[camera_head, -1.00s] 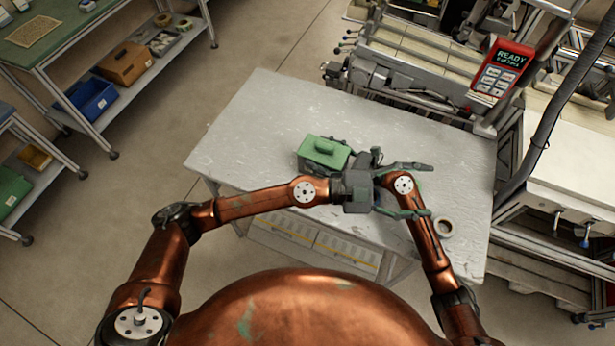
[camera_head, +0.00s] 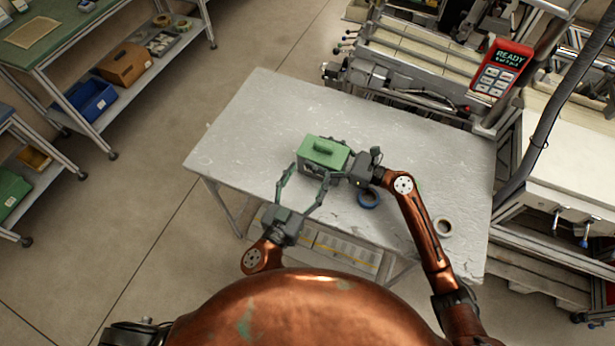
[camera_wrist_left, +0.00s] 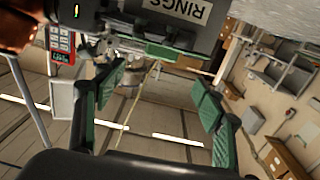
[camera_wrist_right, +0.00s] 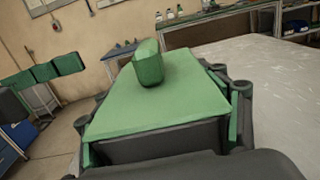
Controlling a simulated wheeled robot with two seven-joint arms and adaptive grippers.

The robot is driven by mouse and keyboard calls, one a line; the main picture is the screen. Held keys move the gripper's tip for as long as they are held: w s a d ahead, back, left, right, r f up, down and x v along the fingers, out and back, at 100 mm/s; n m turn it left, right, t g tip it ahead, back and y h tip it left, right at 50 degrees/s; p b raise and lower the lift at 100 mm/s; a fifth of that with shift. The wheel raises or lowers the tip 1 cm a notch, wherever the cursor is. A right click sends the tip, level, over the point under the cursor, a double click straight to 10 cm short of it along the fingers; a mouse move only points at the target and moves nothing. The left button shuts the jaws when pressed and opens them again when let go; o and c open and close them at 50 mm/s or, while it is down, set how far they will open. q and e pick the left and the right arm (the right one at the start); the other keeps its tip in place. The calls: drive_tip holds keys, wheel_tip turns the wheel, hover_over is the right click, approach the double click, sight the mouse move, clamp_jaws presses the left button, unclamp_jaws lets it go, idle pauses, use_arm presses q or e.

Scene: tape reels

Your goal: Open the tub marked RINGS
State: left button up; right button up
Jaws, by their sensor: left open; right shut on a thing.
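The tub (camera_head: 311,167) stands on the table with its green lid (camera_head: 326,157) on; the lid's block handle (camera_wrist_right: 148,64) points up. In the left wrist view the tub's RINGS label (camera_wrist_left: 187,10) shows upside down at the top edge. My right gripper (camera_head: 350,165) is shut on the tub from the right, its fingers along two sides just below the lid in the right wrist view. My left gripper (camera_head: 304,174) is open and empty at the tub's near side, fingers spread apart and pointing at it. Its green fingers also show in the left wrist view (camera_wrist_left: 157,82).
A blue tape roll (camera_head: 369,198) lies just right of the tub, near my right gripper. A pale tape roll (camera_head: 443,226) lies further right, beside my right forearm. The left and far parts of the table (camera_head: 260,115) are clear. A machine with a red keypad (camera_head: 502,68) stands behind.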

sight(324, 145)
use_arm(q)
drive_tip(key=x, duration=1.2)
drive_tip(key=shift+a+f, duration=0.1)
drive_tip(key=shift+f, duration=0.05)
drive_tip(key=shift+c, duration=0.7)
drive_tip(key=shift+s, duration=0.1)
drive_tip(key=c, duration=1.3)
drive_tip(key=shift+o, duration=0.2)
drive_tip(key=shift+r, duration=0.25)
drive_tip(key=shift+a+r, duration=0.1)
drive_tip(key=shift+r, duration=0.75)
drive_tip(key=shift+r, duration=2)
